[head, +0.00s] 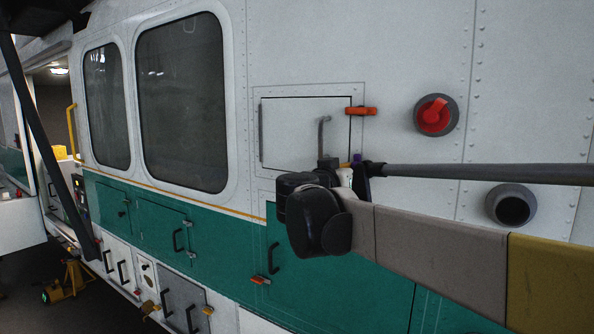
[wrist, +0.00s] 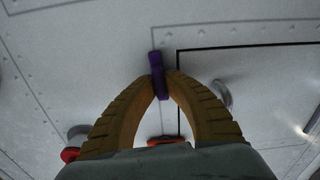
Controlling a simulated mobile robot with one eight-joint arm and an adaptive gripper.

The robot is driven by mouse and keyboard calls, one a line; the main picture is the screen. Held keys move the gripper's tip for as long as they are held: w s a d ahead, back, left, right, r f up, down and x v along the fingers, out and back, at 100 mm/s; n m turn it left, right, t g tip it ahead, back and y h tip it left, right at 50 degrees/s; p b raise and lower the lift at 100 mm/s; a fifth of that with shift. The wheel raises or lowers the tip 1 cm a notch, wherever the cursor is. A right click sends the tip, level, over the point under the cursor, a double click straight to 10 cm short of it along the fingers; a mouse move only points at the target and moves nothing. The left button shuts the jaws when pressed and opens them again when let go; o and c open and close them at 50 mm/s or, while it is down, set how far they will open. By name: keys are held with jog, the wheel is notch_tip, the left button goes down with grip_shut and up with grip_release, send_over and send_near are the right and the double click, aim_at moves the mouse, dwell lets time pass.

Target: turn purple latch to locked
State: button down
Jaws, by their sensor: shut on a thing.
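The purple latch (wrist: 156,60) stands at the tips of my gripper (wrist: 158,80) in the wrist view. The yellow-brown fingers are shut on it, one on each side. The latch lies roughly parallel to the dark side edge of the hatch door, close to a corner of that door. In the head view only a small purple bit (head: 356,159) of it shows; my arm covers most of it and the fingers. The pale hatch door (head: 290,125) is closed in the wall.
An orange latch (head: 361,111) lies across the door's right edge. A red knob (head: 434,115) in a grey ring and a dark round port (head: 513,207) sit to the right. A grey handle (head: 323,135) stands out from the door. Windows and green panels lie left.

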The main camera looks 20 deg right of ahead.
jog(key=n+b, duration=0.1)
jog(key=n, duration=0.7)
jog(key=shift+w+n+b, duration=0.15)
jog(key=shift+n+b, duration=0.2)
jog(key=shift+n, duration=0.05)
jog(key=n, duration=0.4)
jog(key=shift+a+f+b, duration=0.1)
jog(key=shift+b, duration=0.2)
jog(key=shift+n, duration=1.9)
jog(key=c, duration=1.5)
grip_release()
jog(key=shift+o, duration=0.2)
jog(key=shift+f, duration=0.1)
